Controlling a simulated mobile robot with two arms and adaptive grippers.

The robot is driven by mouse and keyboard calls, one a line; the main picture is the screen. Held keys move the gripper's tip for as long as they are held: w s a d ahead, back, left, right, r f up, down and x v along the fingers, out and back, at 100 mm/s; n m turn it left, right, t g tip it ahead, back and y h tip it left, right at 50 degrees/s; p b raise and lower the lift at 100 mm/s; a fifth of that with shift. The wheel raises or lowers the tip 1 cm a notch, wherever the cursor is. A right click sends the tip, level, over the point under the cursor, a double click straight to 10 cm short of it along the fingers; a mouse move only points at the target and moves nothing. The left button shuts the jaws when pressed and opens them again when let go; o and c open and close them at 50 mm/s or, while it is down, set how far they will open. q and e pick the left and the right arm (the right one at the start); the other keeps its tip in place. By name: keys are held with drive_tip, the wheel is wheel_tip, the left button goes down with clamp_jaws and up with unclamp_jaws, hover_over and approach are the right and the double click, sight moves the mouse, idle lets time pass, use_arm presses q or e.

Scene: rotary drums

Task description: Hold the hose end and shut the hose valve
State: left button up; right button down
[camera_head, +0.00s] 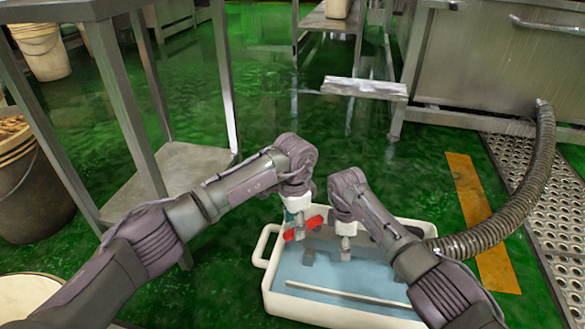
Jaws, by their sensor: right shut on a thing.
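The ribbed grey hose (522,195) runs from the steel tank at the right down to a white tub (277,287). Its lower part passes behind my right forearm, so the hose end is mostly hidden. A red valve handle (312,223) shows over the tub's left part, right at my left gripper (299,236). The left fingers are small and partly covered, so I cannot tell whether they touch the handle or how far they are open. My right gripper (345,252) points down over the tub, to the right of the red handle, and is shut on the hose end.
The tub holds bluish liquid, with a pale rod (345,293) across its front. A steel tank (480,60) and perforated grating (560,220) are at the right. The green floor looks wet.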

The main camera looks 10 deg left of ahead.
use_arm(q)
drive_tip(key=w+r+m, duration=0.4)
drive_tip(key=r+m, duration=0.3)
drive_tip(key=r, duration=0.6)
drive_tip(key=shift+a+r, duration=0.35)
drive_tip(key=shift+a, duration=0.05)
drive_tip(key=shift+f, duration=0.1)
wheel_tip(320, 180, down, 14)
drive_tip(key=s+n, duration=0.1)
drive_tip(key=n, duration=0.1)
drive_tip(key=shift+s+d, duration=0.2)
drive_tip(key=shift+d, duration=0.2)
drive_tip(key=shift+r, duration=0.2)
